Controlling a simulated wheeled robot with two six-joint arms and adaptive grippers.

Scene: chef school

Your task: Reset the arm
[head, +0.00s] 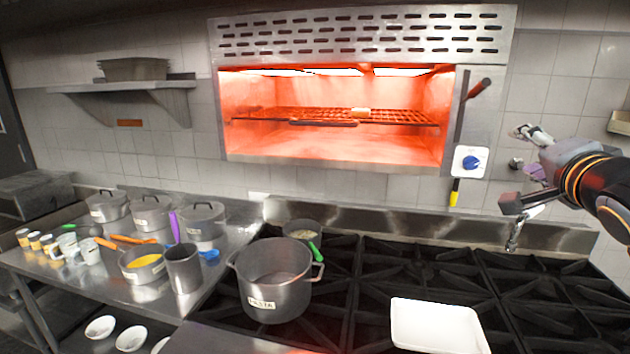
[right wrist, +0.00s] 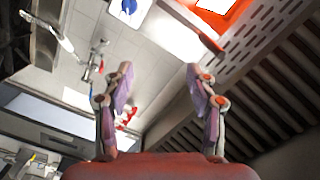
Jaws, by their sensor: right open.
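My right gripper (head: 530,168) is at the right of the head view, in front of the tiled wall and above the back of the stove. In the right wrist view its two fingers (right wrist: 160,88) stand wide apart with nothing between them. My left gripper is in neither view. The glowing oven (head: 335,112) is on the wall left of my right gripper, apart from it. A small item (head: 360,111) lies on the oven's grill rack.
A large pot (head: 272,285) and a white tray (head: 437,327) stand on the black stove (head: 480,270) below. A metal tap (head: 514,235) is close under my right gripper. The left counter (head: 110,290) holds several pots and cups.

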